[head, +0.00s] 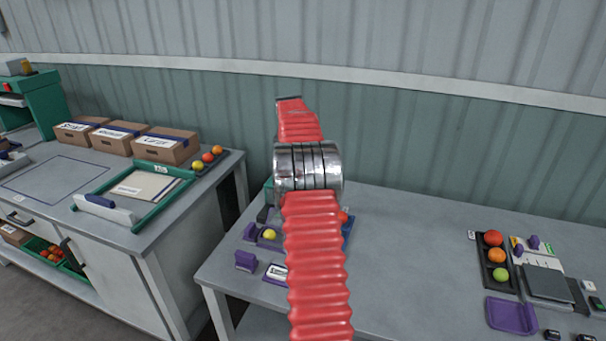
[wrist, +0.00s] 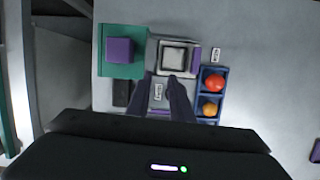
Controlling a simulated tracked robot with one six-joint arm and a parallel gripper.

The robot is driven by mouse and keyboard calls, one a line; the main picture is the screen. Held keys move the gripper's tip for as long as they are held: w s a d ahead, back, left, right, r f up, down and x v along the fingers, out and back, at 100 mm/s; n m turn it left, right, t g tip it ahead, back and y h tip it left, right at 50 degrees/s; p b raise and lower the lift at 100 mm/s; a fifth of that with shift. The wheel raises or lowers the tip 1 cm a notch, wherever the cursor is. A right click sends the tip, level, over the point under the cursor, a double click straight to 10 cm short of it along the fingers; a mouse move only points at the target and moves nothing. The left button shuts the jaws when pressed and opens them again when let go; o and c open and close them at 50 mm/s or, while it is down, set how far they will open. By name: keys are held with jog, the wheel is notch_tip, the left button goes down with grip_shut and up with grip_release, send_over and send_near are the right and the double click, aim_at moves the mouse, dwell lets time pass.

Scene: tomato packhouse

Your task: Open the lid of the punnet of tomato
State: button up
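No lidded punnet can be made out for certain. In the wrist view, a pale square-framed item (wrist: 174,58) lies just ahead of my fingertips; I cannot tell whether it is a punnet. My gripper (wrist: 161,76) points down over the bench, its two dark fingers apart with nothing visible between them. A small white label (wrist: 158,92) shows below, in the gap. A blue tray (wrist: 202,92) holds a red tomato (wrist: 215,82) and an orange tomato (wrist: 209,109), right of the fingers. In the head view my red arm hides the gripper and much of this area.
A green block with a purple top (wrist: 120,50) stands left of the pale item. In the head view, a yellow tomato (head: 269,234) sits by purple parts. A dark tray (head: 485,262) of tomatoes and a purple tray (head: 512,316) lie right. The bench middle (head: 410,250) is clear.

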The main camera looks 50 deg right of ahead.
jog(key=w+a+r+m+t, duration=0.1)
jog(key=a+r+m, duration=0.1)
jog(key=a+r, duration=0.45)
jog(key=w+a+r+m, duration=0.1)
jog(key=a+r+m, duration=0.2)
jog(key=a, duration=0.7)
jog(key=s+a+r+m+t, duration=0.1)
jog(key=s+a+r+m, duration=0.15)
jog(key=a, duration=0.65)
jog(key=s+a+r+m+t, duration=0.1)
jog(key=s+a+r+m, duration=0.2)
jog(key=a, duration=0.6)
jog(key=s+a+f+m+y, duration=0.1)
jog(key=s+a+f+m, duration=0.1)
jog(key=s+a, duration=0.5)
jog(key=s+a+f+m+t+y, duration=0.1)
jog(key=s+a+f+m, duration=0.1)
jog(key=s+a+m, duration=0.3)
jog(key=s+a+f+m+y, duration=0.1)
jog(key=s+a+f+m, duration=0.1)
jog(key=s+a, duration=0.7)
jog(key=shift+a+m, duration=0.85)
jog(key=shift+a, duration=0.05)
jog(key=shift+a, duration=0.1)
